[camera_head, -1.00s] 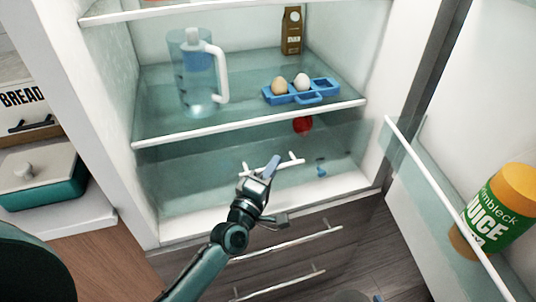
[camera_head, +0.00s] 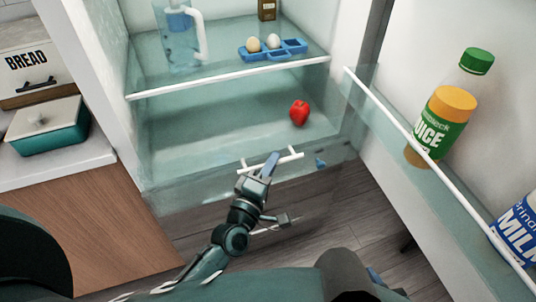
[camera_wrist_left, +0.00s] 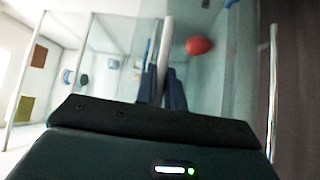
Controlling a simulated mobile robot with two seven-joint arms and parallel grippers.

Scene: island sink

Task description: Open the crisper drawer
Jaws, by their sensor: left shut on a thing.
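The crisper drawer (camera_head: 195,192) is a clear, greenish box under the fridge's glass shelf. It stands pulled out toward me, with its front past the shelf edge. A red fruit or vegetable (camera_head: 299,113) shows inside it, also in the left wrist view (camera_wrist_left: 199,46). The white bar handle (camera_head: 289,156) is on the drawer front. My left gripper (camera_head: 269,167) is shut on this handle. In the left wrist view, the handle (camera_wrist_left: 167,45) runs between the fingers (camera_wrist_left: 163,88). My right gripper is not in view.
The shelf above holds a pitcher (camera_head: 178,45) and a blue egg tray (camera_head: 273,49). The open fridge door at right holds a juice bottle (camera_head: 442,122) and milk (camera_head: 518,232). A counter with a bread box (camera_head: 32,72) and teal dish (camera_head: 42,133) is at left.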

